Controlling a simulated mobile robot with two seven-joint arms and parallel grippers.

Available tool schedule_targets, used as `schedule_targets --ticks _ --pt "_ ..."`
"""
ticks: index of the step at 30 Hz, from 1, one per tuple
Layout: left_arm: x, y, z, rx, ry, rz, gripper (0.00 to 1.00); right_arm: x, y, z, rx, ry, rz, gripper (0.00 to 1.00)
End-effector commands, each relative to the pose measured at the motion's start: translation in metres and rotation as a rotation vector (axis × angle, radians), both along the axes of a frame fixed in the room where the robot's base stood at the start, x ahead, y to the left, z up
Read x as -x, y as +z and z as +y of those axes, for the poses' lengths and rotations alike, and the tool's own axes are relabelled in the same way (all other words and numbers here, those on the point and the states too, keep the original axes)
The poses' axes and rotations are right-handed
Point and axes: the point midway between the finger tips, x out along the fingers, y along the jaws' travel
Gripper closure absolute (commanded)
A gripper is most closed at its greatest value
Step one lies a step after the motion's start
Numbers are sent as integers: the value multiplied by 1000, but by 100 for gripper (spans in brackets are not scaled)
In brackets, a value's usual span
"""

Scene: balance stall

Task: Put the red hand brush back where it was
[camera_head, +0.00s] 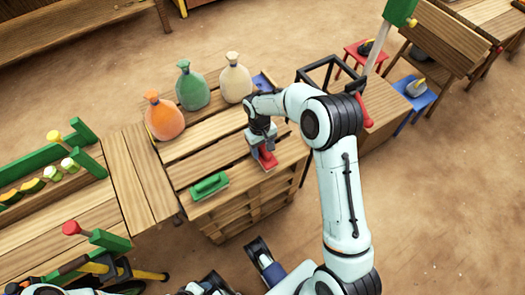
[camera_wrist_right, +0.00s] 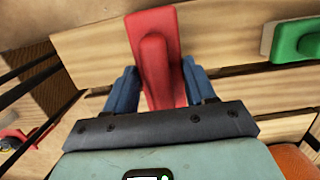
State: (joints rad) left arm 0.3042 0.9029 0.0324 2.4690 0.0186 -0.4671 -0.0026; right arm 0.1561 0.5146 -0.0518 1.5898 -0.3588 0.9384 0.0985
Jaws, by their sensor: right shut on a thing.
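The red hand brush (camera_head: 266,158) is held in my right gripper (camera_head: 262,142), at the front right of the slatted wooden pallet top (camera_head: 222,160). In the right wrist view the red hand brush (camera_wrist_right: 152,60) runs up between the two blue fingers of my right gripper (camera_wrist_right: 163,88). It is over or on the slats; I cannot tell whether it touches them. A green hand brush (camera_head: 209,186) lies on the slats to its left, and it also shows in the wrist view (camera_wrist_right: 296,40). Parts at the bottom edge look like my left arm; its jaws are unclear.
Orange (camera_head: 163,116), green (camera_head: 192,86) and cream (camera_head: 234,78) sacks stand along the back of the pallet top. A black-framed wooden crate (camera_head: 380,112) stands to the right, partly behind my right arm. A table with green rails (camera_head: 60,220) is at left.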

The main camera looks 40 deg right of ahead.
Motion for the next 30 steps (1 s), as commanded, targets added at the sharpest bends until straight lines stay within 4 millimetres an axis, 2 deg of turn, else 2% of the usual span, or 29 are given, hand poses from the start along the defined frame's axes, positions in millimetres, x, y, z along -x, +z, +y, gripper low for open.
schedule_targets --ticks 1,3,15,16,18,26,30 --pt "-3 -4 1 -4 3 -7 57 1 -11 0 0 0 3 74" --pt "-6 -6 3 -7 7 -15 57 0 -19 0 0 0 2 74" --pt "-8 -8 4 -10 10 -22 57 0 -23 0 0 0 0 74" --pt "-9 -8 4 -11 10 -23 57 0 -23 0 0 0 0 39" --pt "-8 -7 4 -11 10 -23 57 0 -23 0 0 0 0 20" --pt "-8 -7 4 -10 10 -22 57 0 -22 0 0 1 0 20" --pt "-4 -3 2 -6 6 -12 57 -1 -14 0 0 1 -2 20"
